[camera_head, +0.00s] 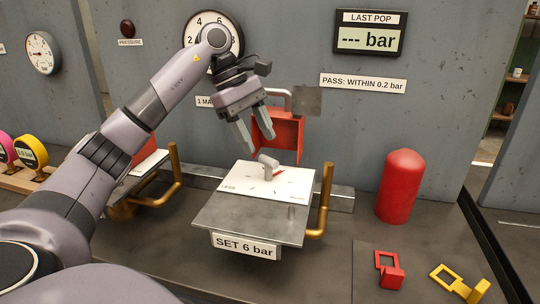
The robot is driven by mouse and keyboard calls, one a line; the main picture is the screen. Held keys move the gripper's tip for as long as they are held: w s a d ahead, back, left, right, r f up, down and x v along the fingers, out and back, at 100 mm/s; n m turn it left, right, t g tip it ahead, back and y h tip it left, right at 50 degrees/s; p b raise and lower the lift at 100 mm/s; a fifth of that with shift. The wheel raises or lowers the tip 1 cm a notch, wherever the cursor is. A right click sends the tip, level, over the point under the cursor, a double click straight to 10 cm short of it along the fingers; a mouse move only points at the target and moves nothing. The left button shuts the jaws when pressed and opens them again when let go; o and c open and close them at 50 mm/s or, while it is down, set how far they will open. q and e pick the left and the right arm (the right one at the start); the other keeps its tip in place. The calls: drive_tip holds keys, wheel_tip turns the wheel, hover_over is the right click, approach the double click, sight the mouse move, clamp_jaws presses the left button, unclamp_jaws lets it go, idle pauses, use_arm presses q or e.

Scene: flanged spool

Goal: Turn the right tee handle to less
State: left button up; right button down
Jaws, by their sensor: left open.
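The right tee handle (267,162) is a small grey handle with a red pointer. It stands on a white plate (235,182) with small printed marks, the left one seeming to read "LESS". The plate lies on a grey metal box top (250,218) labelled "SET 6 bar" (246,247). My left gripper (257,142) is open and empty, fingers pointing down. In the picture it is above and slightly left of the handle, apart from it. My right gripper is not in view.
A red open cover (285,138) stands behind the plate. A red cylinder (400,187) stands to the right, with red (389,271) and yellow (460,284) clips on the bench. A display (368,38) reads "--- bar".

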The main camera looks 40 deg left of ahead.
sight(268, 159)
use_arm(q)
drive_tip(key=shift+x, duration=3.55)
drive_tip(key=shift+c, duration=0.3)
clamp_jaws()
